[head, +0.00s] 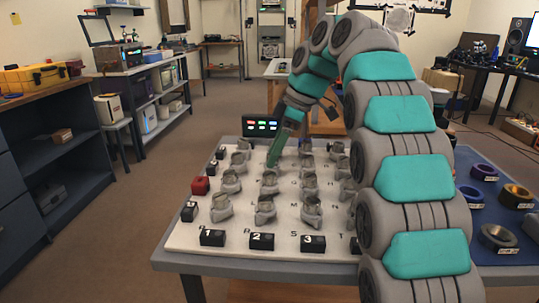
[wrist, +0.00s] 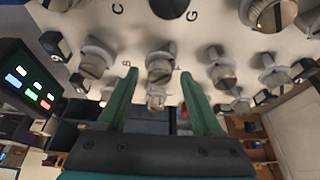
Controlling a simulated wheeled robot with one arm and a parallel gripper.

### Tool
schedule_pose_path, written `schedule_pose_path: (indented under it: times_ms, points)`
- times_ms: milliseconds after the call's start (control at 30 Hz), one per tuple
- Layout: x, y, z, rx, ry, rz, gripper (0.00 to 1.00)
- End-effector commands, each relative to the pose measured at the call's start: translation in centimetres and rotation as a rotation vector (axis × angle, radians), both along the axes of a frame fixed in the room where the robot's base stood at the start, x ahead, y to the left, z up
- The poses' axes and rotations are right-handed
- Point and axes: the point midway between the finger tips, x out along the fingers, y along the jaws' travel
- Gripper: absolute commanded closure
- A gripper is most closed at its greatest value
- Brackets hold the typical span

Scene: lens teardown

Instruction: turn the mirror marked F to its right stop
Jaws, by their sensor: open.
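My gripper (head: 272,160) is over the far middle of the white board, its green fingers pointing down. In the wrist view my gripper (wrist: 158,74) is open, with a grey mirror mount (wrist: 160,68) between its fingers and a visible gap on each side. A small letter beside this mount looks like F, but it is partly covered by the right finger. The mount's knob faces the camera, and I cannot tell its turn angle. In the head view my gripper and arm hide part of that area, so I cannot single out this mount there.
Several similar mounts stand in rows on the white board (head: 185,238), close around my gripper. Black numbered blocks (head: 262,241) line its near edge. A small display (head: 262,126) stands behind. A blue mat (head: 487,180) with rings lies right.

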Motion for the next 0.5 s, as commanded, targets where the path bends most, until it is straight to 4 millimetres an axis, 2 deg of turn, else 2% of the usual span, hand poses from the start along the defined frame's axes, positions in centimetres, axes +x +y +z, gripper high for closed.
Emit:
schedule_pose_path:
  times_ms: [300, 500]
  points:
    - [0.17, -0.05, -0.14, 0.000, 0.000, 0.000, 0.33]
    - [0.17, -0.04, -0.13, 0.000, 0.000, 0.000, 0.56]
